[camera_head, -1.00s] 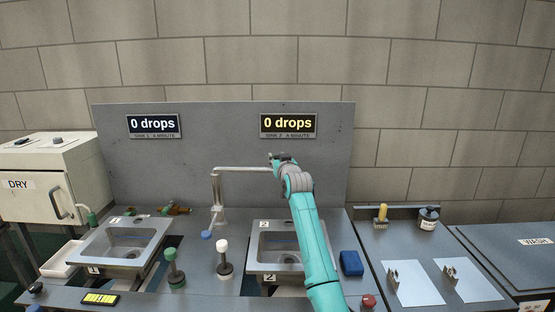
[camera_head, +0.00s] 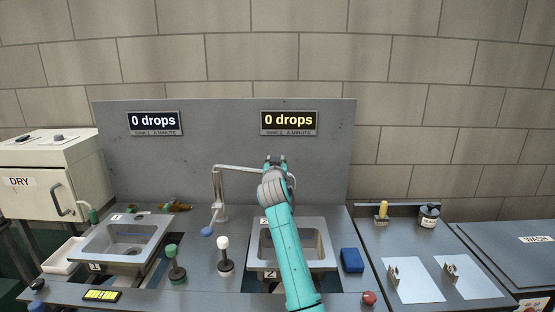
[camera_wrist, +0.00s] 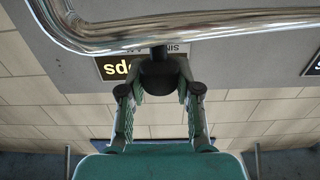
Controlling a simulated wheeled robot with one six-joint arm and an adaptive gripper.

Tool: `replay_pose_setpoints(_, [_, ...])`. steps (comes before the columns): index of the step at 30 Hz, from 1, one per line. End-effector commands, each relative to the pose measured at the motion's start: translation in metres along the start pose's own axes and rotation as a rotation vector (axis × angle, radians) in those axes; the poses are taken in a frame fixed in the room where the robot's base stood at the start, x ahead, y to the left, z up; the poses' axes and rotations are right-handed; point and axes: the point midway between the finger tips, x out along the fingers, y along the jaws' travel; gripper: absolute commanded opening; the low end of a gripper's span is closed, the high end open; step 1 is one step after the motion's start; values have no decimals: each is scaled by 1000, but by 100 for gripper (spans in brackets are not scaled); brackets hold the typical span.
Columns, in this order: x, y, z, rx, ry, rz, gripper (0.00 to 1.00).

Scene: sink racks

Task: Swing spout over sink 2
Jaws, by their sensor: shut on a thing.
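The chrome spout (camera_head: 240,168) reaches right from its upright post (camera_head: 220,198), between the two sinks, toward the back of sink 2 (camera_head: 318,265). In the wrist view the spout (camera_wrist: 215,28) crosses the top as a shiny bent pipe, with a dark round knob (camera_wrist: 158,72) beside it. My gripper (camera_wrist: 158,85) is shut on this knob. In the head view my gripper (camera_head: 275,161) is at the spout's right end, which my wrist partly hides. My arm covers part of sink 2's basin.
Sink 1 (camera_head: 108,264) lies at left. A green-topped knob (camera_head: 174,262) and a white-topped knob (camera_head: 224,254) stand between the sinks. A blue block (camera_head: 351,260) and a red knob (camera_head: 368,298) lie right of sink 2. A grey panel (camera_head: 200,150) stands behind.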

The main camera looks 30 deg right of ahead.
Motion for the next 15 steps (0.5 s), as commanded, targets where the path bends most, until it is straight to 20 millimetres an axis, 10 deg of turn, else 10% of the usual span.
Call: replay_pose_setpoints(15, [-66, -32, 0, 0, -1, 311, 0])
